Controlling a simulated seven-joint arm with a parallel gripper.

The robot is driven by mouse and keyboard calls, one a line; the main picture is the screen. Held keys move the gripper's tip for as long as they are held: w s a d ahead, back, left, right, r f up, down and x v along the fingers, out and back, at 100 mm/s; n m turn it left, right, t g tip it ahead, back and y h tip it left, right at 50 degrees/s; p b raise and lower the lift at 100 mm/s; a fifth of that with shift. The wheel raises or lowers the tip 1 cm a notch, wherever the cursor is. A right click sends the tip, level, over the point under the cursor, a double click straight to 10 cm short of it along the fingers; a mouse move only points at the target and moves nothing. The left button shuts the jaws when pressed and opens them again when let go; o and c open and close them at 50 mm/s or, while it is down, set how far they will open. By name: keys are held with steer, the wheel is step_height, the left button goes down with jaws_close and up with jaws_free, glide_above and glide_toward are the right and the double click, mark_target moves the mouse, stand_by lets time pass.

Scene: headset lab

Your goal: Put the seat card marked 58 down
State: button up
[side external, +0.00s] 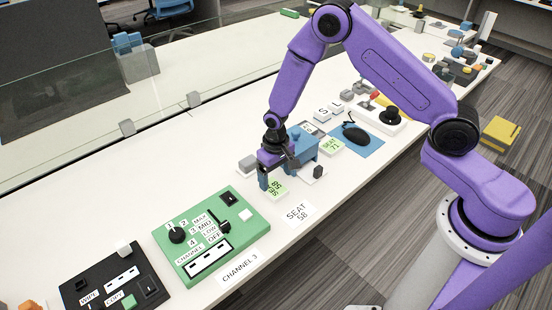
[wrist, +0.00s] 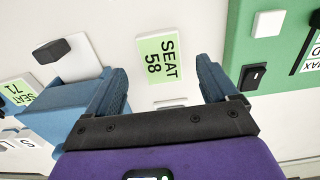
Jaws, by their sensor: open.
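The green-faced card marked SEAT 58 (wrist: 160,56) appears face up on the white table in the wrist view. It lies between and just beyond my fingertips, with bare table on both sides of it. In the side view the card (side external: 277,188) is just below my gripper (side external: 277,176), partly covered by a finger. My gripper (wrist: 163,72) is open, with its two blue fingers apart and neither visibly touching the card. A white label printed SEAT 58 (side external: 298,212) is on the table near its front edge, beside the card.
The green channel panel (side external: 218,235) is left of the card. A blue block (side external: 304,145) and a second green card, SEAT 71 (side external: 331,146), are to the right. A small dark block (side external: 318,172) stands on a white plate close by. A glass screen (side external: 60,115) runs along the back.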

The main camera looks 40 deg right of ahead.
mark_target(276, 190)
step_height(276, 190, up, 7)
stand_by(0.3)
steer(key=shift+r, duration=0.15)
steer(key=s+a+r+n, duration=0.2)
steer(key=s+r+n, duration=0.1)
steer(key=s+r, duration=0.35)
steer(key=s+d+r+n, duration=0.2)
steer(key=s+r+n, duration=0.1)
steer(key=s, duration=0.5)
steer(key=s+d+r+n, duration=0.3)
steer(key=s+r, duration=0.1)
steer(key=s, duration=0.4)
steer(key=s+d+r+n, duration=0.2)
steer(key=s+r+n, duration=0.1)
steer(key=s, duration=0.5)
steer(key=shift+d+r+n, duration=0.3)
steer(key=shift+d+r, duration=0.05)
steer(key=shift+r, duration=0.1)
